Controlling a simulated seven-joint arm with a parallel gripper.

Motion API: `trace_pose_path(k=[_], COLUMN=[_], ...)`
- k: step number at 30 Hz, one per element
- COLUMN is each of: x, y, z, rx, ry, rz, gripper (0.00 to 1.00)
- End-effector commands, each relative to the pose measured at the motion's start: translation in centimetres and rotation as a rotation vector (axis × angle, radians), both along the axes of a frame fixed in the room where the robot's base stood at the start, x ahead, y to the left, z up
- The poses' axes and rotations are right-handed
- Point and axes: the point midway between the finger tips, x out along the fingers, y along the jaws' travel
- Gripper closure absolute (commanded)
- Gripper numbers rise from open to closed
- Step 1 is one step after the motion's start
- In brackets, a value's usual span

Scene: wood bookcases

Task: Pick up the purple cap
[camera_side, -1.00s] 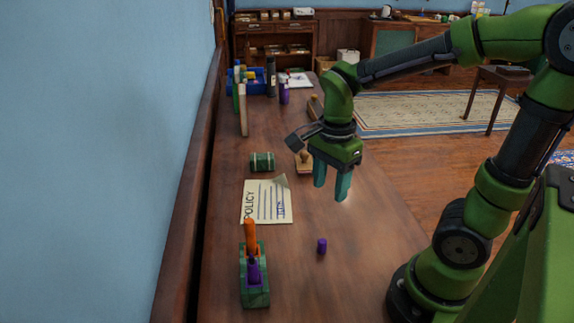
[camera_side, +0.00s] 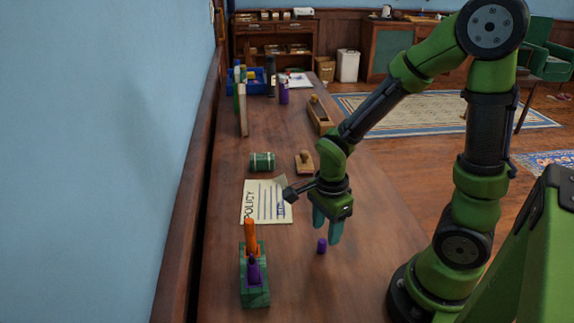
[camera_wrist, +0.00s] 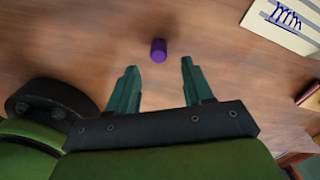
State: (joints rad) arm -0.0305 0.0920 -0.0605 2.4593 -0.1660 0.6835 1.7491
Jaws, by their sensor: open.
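The purple cap (camera_side: 322,246) is a small upright cylinder on the wooden table, right of the marker holder. In the wrist view the purple cap (camera_wrist: 159,50) lies beyond my fingertips, roughly centred between them. My gripper (camera_side: 327,232) has teal fingers pointing down and is just above and beside the cap in the side view. In the wrist view my gripper (camera_wrist: 158,68) is open, with nothing between its fingers. I cannot tell the exact height gap to the cap.
A green marbled holder (camera_side: 255,288) with an orange and a purple marker stands at the near left. A policy paper (camera_side: 262,205), a green striped roll (camera_side: 262,161) and a wooden stamp (camera_side: 305,163) lie farther back. The table around the cap is clear.

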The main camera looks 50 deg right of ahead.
Motion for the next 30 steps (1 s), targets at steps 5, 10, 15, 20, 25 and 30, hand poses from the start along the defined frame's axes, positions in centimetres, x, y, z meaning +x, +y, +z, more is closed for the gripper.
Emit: trace_pose_path(k=[5,10,15,20,25,30], x=[0.0,0.0,0.1,0.1,0.1,0.1], y=[0.4,0.4,0.4,0.4,0.4,0.4], z=[-2.7,-4.4,-4.7,-4.6,-4.6,-4.6], rx=[0.0,0.0,0.0,0.0,0.0,0.0], ry=[0.009,0.005,0.001,0.001,0.001,0.001], rz=[0.0,0.0,0.0,0.0,0.0,0.0], gripper=[0.49,0.49,0.49,0.57,0.83,1.0])
